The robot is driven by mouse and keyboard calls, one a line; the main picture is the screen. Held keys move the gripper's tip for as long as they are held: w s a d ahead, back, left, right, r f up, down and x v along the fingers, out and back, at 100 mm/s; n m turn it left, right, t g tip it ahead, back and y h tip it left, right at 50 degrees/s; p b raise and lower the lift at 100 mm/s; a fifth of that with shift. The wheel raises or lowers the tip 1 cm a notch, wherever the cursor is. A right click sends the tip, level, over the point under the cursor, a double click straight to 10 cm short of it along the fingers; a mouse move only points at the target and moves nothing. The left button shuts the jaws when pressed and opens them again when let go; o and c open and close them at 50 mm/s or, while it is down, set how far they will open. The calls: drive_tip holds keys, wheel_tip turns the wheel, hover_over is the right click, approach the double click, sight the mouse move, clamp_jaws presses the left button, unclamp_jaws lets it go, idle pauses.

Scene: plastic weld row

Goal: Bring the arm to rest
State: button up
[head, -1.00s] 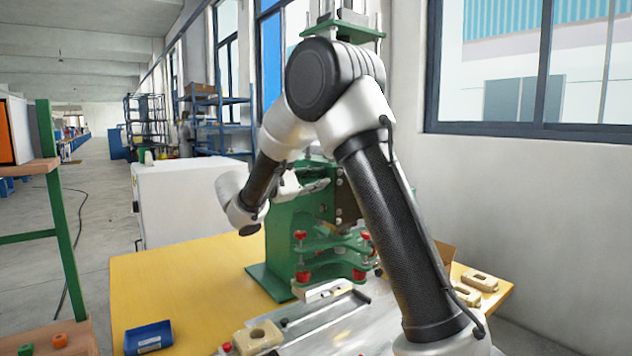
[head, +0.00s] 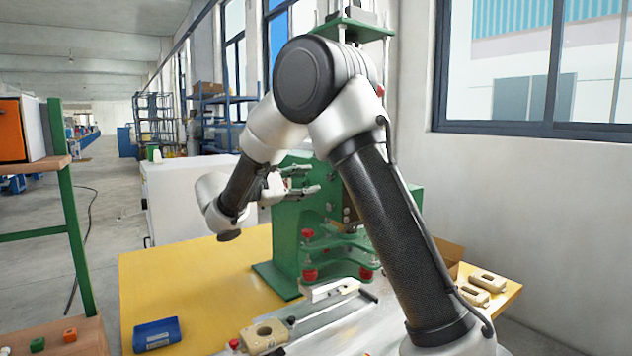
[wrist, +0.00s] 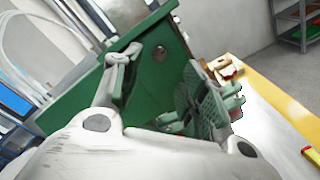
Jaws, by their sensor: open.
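My arm rises in front of the bench in the head view, bent at the elbow, with its forearm reaching down to the left. My gripper (head: 314,180) is open and empty, its two fingers pointing right in front of the green welding machine (head: 290,222). In the wrist view the machine (wrist: 150,85) fills the middle, beyond the gripper's pale body. I cannot tell the exact gap between fingers and machine.
The yellow bench (head: 200,285) holds a blue box (head: 157,335), a beige part (head: 264,336) at the front and more beige parts (head: 487,281) at the right. A white cabinet (head: 185,195) stands behind. A green-legged rack (head: 70,220) is at the left.

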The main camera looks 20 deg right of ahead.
drive_tip(key=shift+s+a, duration=0.15)
drive_tip(key=shift+a, duration=0.6)
drive_tip(key=shift+f, duration=0.1)
